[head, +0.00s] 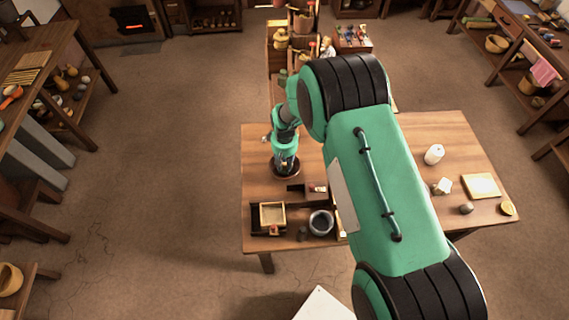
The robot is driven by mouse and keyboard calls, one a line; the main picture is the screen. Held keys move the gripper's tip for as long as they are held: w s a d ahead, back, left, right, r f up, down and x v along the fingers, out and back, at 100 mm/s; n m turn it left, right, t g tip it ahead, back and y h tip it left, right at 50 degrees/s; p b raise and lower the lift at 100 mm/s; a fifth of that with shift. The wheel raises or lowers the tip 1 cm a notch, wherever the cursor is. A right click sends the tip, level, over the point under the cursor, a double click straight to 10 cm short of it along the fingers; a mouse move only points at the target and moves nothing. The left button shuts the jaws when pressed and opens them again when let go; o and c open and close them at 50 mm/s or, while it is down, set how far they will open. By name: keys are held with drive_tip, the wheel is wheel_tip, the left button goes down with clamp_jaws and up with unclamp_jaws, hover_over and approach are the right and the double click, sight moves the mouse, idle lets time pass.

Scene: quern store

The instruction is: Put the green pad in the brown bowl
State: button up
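A dark brown round bowl (275,172) stands at the left back part of the wooden table. My gripper (286,168) points down over the bowl, with its fingertips at or just inside the rim as seen from here. The fingers are small and dark in this view, so I cannot tell whether they are open or shut or hold anything. I cannot make out a green pad; it may be hidden by my green arm, by the gripper or in the bowl.
On the table (440,130), a wooden box (272,214) and a grey round pot (321,222) stand at the front left. A white jar (434,154), a white block (442,187), a grey stone (466,209) and a pale yellow square (481,186) lie to the right. My arm covers the middle.

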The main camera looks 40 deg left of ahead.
sight(285, 163)
drive_tip(key=shift+r, duration=0.1)
idle(0.3)
wheel_tip(285, 163, up, 12)
drive_tip(key=shift+r+p, duration=0.1)
drive_tip(key=shift+p, duration=0.25)
idle(0.4)
idle(0.5)
idle(0.3)
